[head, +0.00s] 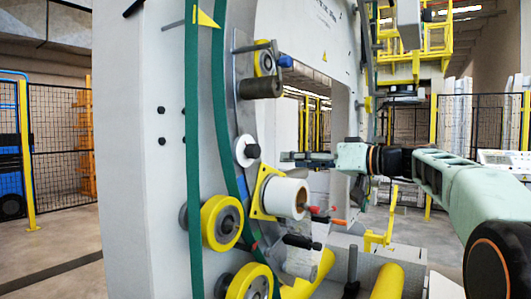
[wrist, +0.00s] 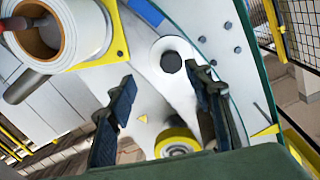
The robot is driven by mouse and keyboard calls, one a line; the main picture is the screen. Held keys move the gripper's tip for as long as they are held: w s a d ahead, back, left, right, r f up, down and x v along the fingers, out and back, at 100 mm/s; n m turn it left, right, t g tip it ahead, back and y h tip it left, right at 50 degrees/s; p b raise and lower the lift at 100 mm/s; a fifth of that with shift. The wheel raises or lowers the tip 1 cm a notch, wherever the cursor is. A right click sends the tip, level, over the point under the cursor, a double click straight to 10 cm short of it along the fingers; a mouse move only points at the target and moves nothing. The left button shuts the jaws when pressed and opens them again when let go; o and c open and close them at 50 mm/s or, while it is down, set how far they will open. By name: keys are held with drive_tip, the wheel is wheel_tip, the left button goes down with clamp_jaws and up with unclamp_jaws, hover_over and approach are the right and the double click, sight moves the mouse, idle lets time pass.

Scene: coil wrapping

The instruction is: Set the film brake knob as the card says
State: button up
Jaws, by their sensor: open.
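A round white disc (head: 242,150) with a black knob (head: 252,151) at its centre sits on the ring's face, just above the film roll (head: 288,198). I cannot tell for sure that this is the film brake knob. My gripper (head: 288,158) is to its right, pointing left at it, apart from it. In the wrist view, my open gripper (wrist: 160,79) has nothing between its fingers. The black knob (wrist: 171,61) and its white disc (wrist: 190,48) show beyond and between the fingertips. I make out no readable card or setting marks.
A yellow bracket (head: 262,190) holds the film roll, close below my gripper. Yellow rollers (head: 221,222) and several dark and orange handles stick out nearby. The green-edged ring curves past on the left. A dark roller (head: 262,88) stands above.

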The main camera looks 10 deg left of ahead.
sight(257, 151)
drive_tip(key=shift+n+g+y, duration=0.3)
drive_tip(key=shift+n+y, duration=0.2)
drive_tip(key=shift+n, duration=0.2)
drive_tip(key=p+x, duration=0.1)
drive_tip(key=x, duration=0.2)
drive_tip(key=r+p+x, duration=0.1)
drive_tip(key=x, duration=0.2)
drive_tip(key=p+x, duration=0.1)
drive_tip(key=x, duration=0.3)
drive_tip(key=shift+s+r+p, duration=0.15)
drive_tip(key=shift+r+p, duration=0.15)
drive_tip(key=shift+r, duration=0.1)
drive_tip(key=shift+x, duration=0.75)
drive_tip(key=shift+f, duration=0.1)
drive_tip(key=shift+c, duration=0.4)
drive_tip(key=c, duration=1.1)
